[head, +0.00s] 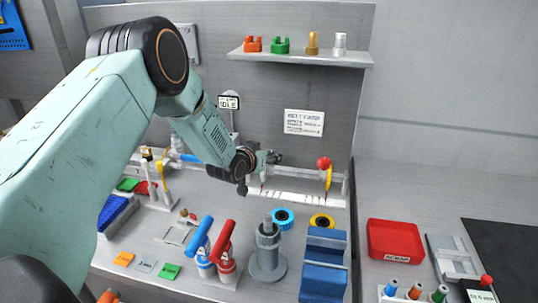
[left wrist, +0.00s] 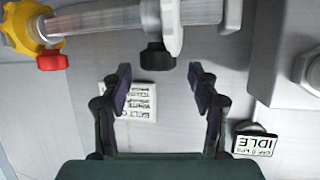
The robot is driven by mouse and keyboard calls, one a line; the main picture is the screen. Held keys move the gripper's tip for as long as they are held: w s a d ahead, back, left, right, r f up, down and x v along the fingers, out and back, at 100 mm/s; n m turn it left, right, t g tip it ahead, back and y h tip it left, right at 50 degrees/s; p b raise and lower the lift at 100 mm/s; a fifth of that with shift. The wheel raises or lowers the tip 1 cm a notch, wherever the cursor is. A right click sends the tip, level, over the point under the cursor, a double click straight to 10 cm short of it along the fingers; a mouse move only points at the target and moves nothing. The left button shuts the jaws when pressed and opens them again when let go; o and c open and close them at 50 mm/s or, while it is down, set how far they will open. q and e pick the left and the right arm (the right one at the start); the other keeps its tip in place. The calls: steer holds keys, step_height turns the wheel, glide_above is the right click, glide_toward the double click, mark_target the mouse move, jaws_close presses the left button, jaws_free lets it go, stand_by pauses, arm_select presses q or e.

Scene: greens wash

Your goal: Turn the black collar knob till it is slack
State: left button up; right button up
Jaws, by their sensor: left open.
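The black collar knob (left wrist: 157,57) hangs from a collar on a metal rod (left wrist: 105,18), beside a white disc (left wrist: 172,28), in the left wrist view. My left gripper (left wrist: 159,80) is open and empty. In that picture the knob lies just past the fingertips, roughly midway between them, with no contact visible. In the head view my left gripper (head: 265,158) is at the rod against the back panel; the knob is too small there to tell from the fingers. My right gripper is not in view.
A yellow handwheel (left wrist: 27,28) with a red knob (left wrist: 52,62) is on the rod's end. Behind are a belt clamp sign (head: 304,122) and an IDLE display (head: 229,102).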

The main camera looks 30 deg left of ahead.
arm_select(q)
steer(key=shift+w+d, duration=0.2)
steer(key=shift+w, duration=0.2)
steer(key=shift+w+a+f, duration=0.15)
steer(key=shift+w+f, duration=0.35)
steer(key=shift+w, duration=0.1)
steer(key=shift+s+r, duration=0.4)
steer(key=shift+s, duration=0.05)
steer(key=c, duration=0.4)
steer(key=shift+w+f, duration=0.2)
steer(key=c, duration=0.5)
steer(key=shift+c, duration=1.4)
